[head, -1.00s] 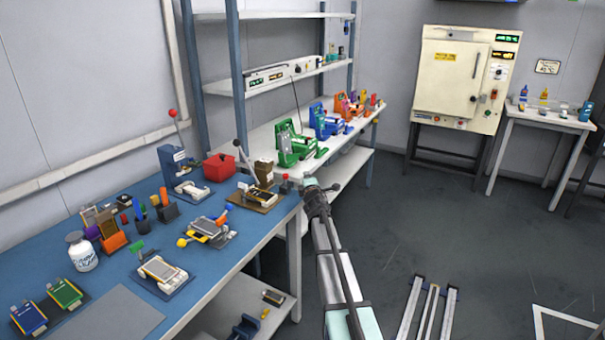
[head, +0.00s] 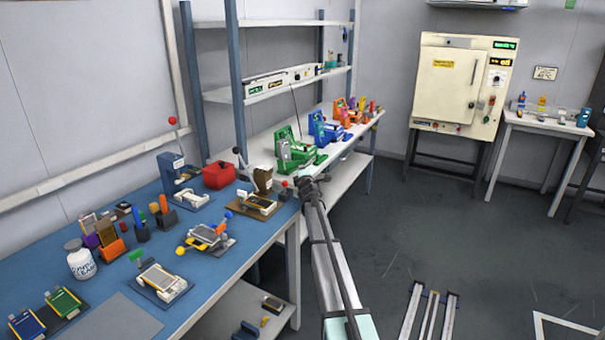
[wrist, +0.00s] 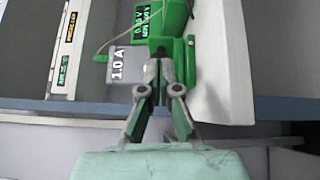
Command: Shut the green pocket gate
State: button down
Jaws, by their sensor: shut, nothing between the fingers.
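The green pocket fixture (head: 304,156) stands on the white bench behind the blue one, with a grey panel (head: 284,150) at its left side in the head view. Contact cannot be told. I cannot tell which part is the gate or how far open it is.
Blue (head: 323,128) and orange (head: 346,108) fixtures stand farther along the white bench. A brown fixture (head: 262,181) and a red box (head: 219,175) are on the blue bench (head: 110,318) near my arm. A shelf overhangs the bench. The floor at right is mostly clear.

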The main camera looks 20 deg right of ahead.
jog(key=p, duration=0.3)
jog(key=shift+r+y, duration=0.3)
jog(key=shift+w+d+f+p, duration=0.1)
jog(key=shift+d+f+p, duration=0.1)
jog(key=shift+p, duration=0.7)
